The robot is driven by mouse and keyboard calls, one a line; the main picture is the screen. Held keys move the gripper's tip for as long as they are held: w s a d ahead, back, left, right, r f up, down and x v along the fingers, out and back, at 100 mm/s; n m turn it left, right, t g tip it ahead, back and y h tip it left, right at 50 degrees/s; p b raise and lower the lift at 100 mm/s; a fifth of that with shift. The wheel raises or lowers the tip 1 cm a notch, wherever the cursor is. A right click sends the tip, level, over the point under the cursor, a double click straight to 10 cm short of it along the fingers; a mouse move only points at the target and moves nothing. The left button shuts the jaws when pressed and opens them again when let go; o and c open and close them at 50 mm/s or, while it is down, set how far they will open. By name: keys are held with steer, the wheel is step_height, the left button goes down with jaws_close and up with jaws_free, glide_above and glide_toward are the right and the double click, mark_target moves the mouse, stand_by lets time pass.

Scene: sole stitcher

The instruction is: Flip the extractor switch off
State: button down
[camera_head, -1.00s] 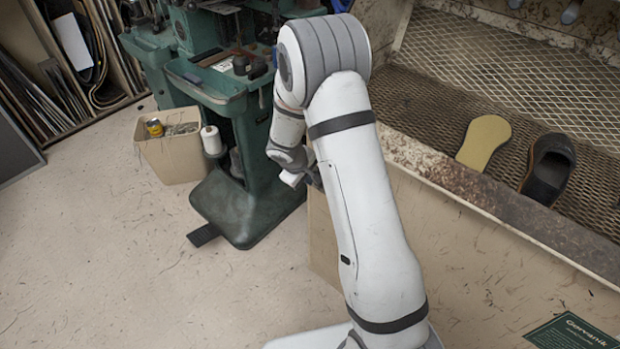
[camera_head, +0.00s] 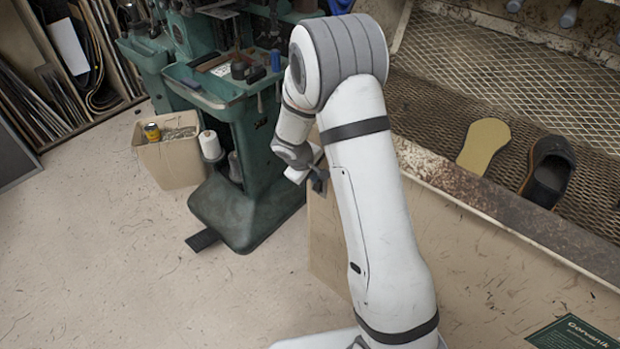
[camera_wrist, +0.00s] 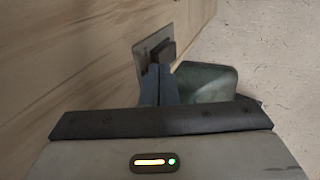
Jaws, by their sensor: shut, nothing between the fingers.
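In the wrist view a small grey plate with a dark raised switch (camera_wrist: 161,50) sits on the side of a wooden panel; this looks like the extractor switch. My gripper (camera_wrist: 158,72) is shut and empty, its fingertips just below the switch in that picture. I cannot tell whether the tips touch it. The fingers cover the lower part of the switch and plate. In the head view my gripper (camera_head: 319,180) is at the left end of the bench, partly behind my arm. The switch cannot be made out there.
The bench's wooden side (camera_wrist: 85,60) runs along the left of the wrist view. A green stitching machine (camera_head: 250,190) stands left of my gripper, with a cardboard box (camera_head: 172,160) beside it. A sole (camera_head: 484,146) and a shoe (camera_head: 548,172) lie on the mesh. The floor at front left is clear.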

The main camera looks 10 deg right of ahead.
steer(key=shift+a+f, duration=0.1)
steer(key=shift+s+a+b, duration=0.3)
steer(key=shift+a+b, duration=0.05)
steer(key=shift+a, duration=0.1)
steer(key=v, duration=1.1)
steer(key=shift+r+p, duration=0.2)
steer(key=shift+p, duration=0.15)
steer(key=s+d+r+m+y+p, duration=0.1)
steer(key=s+d+r+m+p, duration=0.4)
steer(key=s+r, duration=0.7)
steer(key=s+d+r+m+y+p, duration=0.1)
steer(key=s+r, duration=0.3)
steer(key=s, duration=0.3)
steer(key=s+d+r+m+y+p, duration=0.1)
steer(key=s+r+m+p, duration=0.1)
steer(key=s+r, duration=0.2)
steer(key=s, duration=0.3)
steer(key=shift+s+r+g+y, duration=0.2)
steer(key=shift+s+g+y, duration=0.1)
steer(key=shift+y, duration=0.1)
